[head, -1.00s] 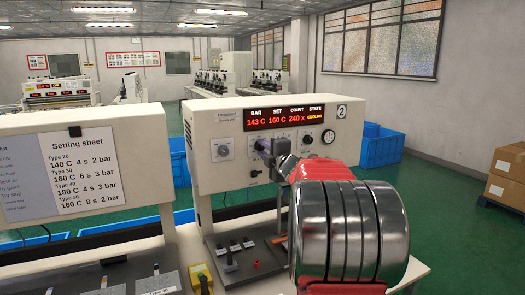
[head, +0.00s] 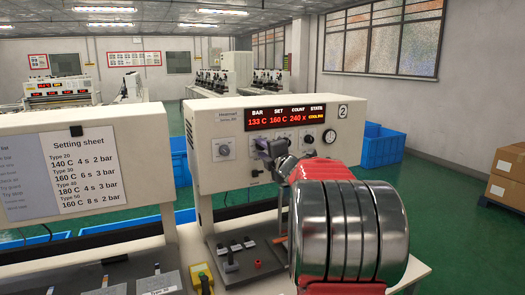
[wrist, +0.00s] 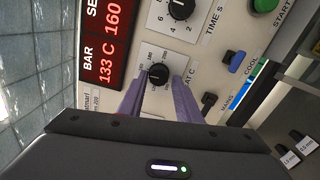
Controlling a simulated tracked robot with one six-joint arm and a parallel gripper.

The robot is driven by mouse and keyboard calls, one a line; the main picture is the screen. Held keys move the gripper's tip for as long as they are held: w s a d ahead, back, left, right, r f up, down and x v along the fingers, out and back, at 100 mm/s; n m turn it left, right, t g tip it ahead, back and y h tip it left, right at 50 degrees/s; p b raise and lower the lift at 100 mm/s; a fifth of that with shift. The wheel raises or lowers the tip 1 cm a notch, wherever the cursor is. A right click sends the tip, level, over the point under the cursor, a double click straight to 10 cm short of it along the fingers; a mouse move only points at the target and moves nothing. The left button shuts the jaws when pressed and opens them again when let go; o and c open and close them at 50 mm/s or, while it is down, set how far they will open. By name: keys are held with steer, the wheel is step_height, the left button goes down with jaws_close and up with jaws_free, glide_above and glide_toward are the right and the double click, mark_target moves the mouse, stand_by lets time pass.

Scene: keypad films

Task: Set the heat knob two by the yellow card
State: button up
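The heat knob (wrist: 158,74) is a black dial on a white scale plate in the wrist view, its label partly hidden. The machine's red display (head: 286,117) reads BAR 133 C, SET 160 C, COUNT 240 x, STATE cooling. My gripper (head: 264,147) is open in front of the panel. No card that is clearly yellow shows.
A white setting sheet (head: 88,172) lists types with heat, seconds and bar. A yellow block (head: 201,278) lies at the bench's front. Another dial (wrist: 181,8), a blue switch (wrist: 234,61) and a green button (wrist: 264,4) are near my fingers.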

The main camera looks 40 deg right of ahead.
steer(key=shift+o, duration=1)
steer(key=shift+s+d+r, duration=0.1)
steer(key=v, duration=1.3)
steer(key=shift+s+a, duration=0.2)
steer(key=shift+s, duration=0.15)
steer(key=shift+d, duration=0.1)
steer(key=m, duration=2.1)
steer(key=shift+s+d+r, duration=0.1)
steer(key=shift+r, duration=0.1)
